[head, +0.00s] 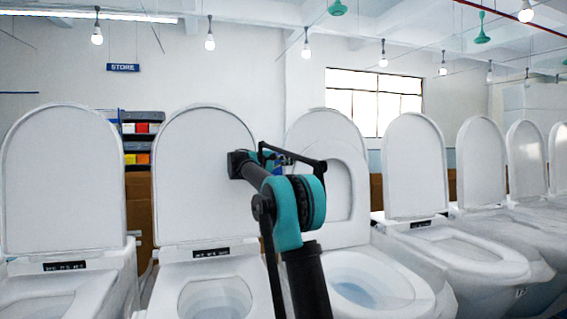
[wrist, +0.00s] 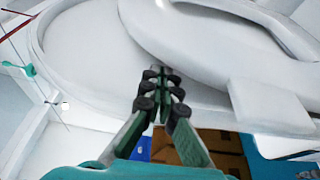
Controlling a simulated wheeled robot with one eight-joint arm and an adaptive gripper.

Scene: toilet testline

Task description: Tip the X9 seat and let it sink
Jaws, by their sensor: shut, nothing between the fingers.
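Among the row of white toilets in the head view, the one just right of my arm has its lid (head: 330,118) up. Its seat ring (head: 361,185) is also raised against the lid, partly hidden by my arm. I cannot read any X9 marking. In the wrist view, the ring (wrist: 220,45) lies close ahead and to the right, with the lid (wrist: 85,50) beyond it to the left. In the head view the fingertips are hidden.
Toilets with raised lids stand close on both sides, such as the left neighbour (head: 195,150) and the right one (head: 415,165). Shelves with coloured bins (head: 140,140) stand behind.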

